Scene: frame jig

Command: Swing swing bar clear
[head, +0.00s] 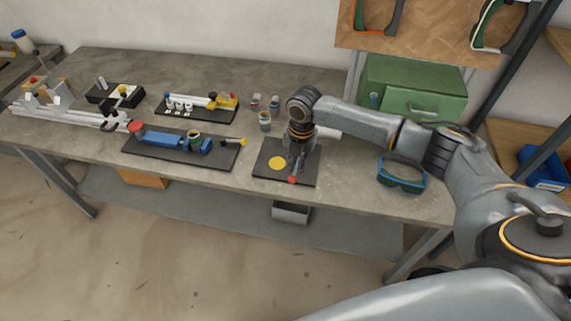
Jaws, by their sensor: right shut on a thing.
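A dark base plate (268,151) lies on the bench with a yellow disc (277,163) on it. A short bar with a red end, which looks like the swing bar (292,180), reaches toward the plate's front edge beside the disc. My right gripper (295,169) points down over this plate and is shut on the bar. Its fingers and wrist hide most of the bar and its pivot. My left gripper is not in view.
Left of the plate, another dark fixture (222,158) carries blue blocks and a yellow-tipped rod. Small cups (265,121) stand behind. Blue-rimmed goggles (402,175) lie to the right, near a green toolbox (415,88). The front strip of the bench is clear.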

